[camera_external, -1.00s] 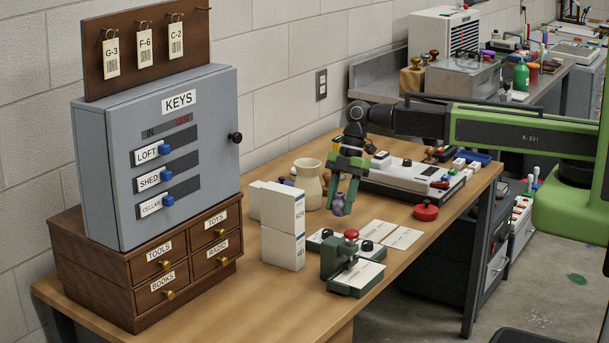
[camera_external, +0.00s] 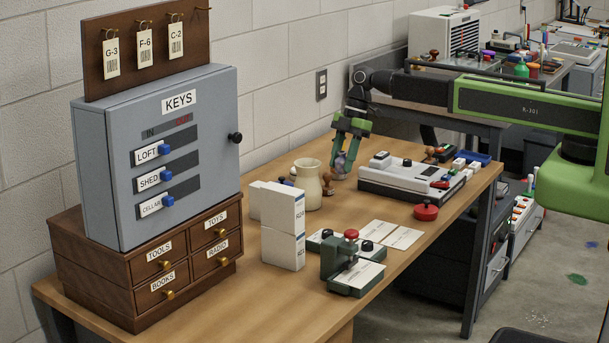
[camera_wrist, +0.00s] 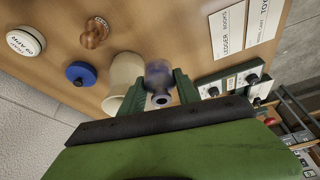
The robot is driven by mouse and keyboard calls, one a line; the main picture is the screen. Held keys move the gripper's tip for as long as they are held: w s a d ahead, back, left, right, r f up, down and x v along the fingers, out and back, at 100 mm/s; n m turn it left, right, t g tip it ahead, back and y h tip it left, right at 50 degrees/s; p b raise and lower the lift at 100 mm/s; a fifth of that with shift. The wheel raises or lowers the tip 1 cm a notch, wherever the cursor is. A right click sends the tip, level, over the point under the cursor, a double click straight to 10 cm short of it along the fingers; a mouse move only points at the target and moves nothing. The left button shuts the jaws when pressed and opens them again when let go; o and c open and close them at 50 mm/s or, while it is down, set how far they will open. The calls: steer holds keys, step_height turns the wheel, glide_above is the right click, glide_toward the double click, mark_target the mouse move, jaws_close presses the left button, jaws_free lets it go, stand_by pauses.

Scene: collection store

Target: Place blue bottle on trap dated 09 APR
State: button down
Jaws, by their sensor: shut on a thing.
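My gripper (camera_external: 343,168) is shut on the small blue bottle (camera_external: 339,161), holding it near the tan jug (camera_external: 308,184) at the back of the wooden table. In the wrist view, the bottle (camera_wrist: 158,76) is between my green fingers (camera_wrist: 160,92), just right of the jug (camera_wrist: 122,79).
A blue round knob (camera_wrist: 80,73) and a wooden-handled stamp (camera_wrist: 95,32) stand between the trap and jug. White boxes (camera_external: 284,225) stand in front of the jug. A white machine (camera_external: 411,180) is to the right. Cards (camera_external: 388,236) lie nearer the front.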

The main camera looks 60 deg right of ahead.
mark_target(294, 169)
steer(key=w+d+r+m+t+h+p, duration=0.1)
steer(key=w+d+m, duration=0.35)
steer(key=w, duration=0.75)
steer(key=w+d+r+m+t+p, duration=0.1)
steer(key=w+d+m, duration=0.1)
steer(key=w+d, duration=0.75)
steer(key=b+x, duration=0.7)
steer(key=s+d+b+x, duration=0.1)
steer(key=b+x, duration=0.2)
steer(key=shift+w+f+b, duration=0.1)
steer(key=shift+f+b, duration=0.25)
steer(key=shift+f, duration=0.2)
steer(key=c, duration=0.9)
jaws_free()
steer(key=shift+r, duration=0.15)
